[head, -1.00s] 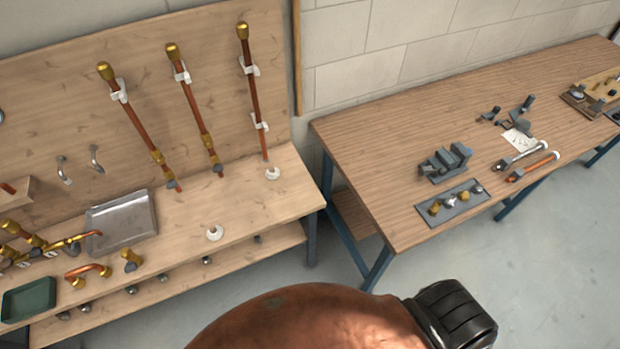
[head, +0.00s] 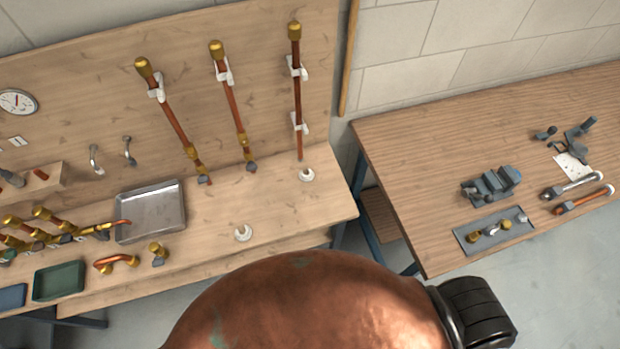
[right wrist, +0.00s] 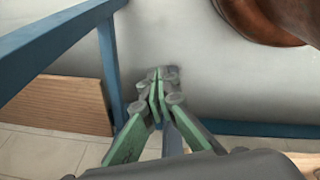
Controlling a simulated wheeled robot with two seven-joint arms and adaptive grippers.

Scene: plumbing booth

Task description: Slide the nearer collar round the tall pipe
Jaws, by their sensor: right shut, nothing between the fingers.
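Two white open-ring collars lie on the wooden bench in the head view. The nearer collar (head: 243,233) is by the bench's front edge, apart from any pipe. The farther collar (head: 307,175) is just below the foot of the right-hand upright copper pipe (head: 298,105); I cannot tell whether it touches it. This pipe has a brass cap and white clips on the backboard, and looks like the tall pipe. My right gripper (right wrist: 156,78) shows only in the right wrist view, with green fingers shut and empty, away from the collars. My left gripper is not in view.
Two more capped pipes (head: 178,125) (head: 232,105) lean on the backboard. A metal tray (head: 150,212), green bin (head: 59,281) and brass fittings (head: 159,253) occupy the bench's left. A second table (head: 425,165) with tools stands right. A blue frame bar (right wrist: 60,42) is near my right gripper.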

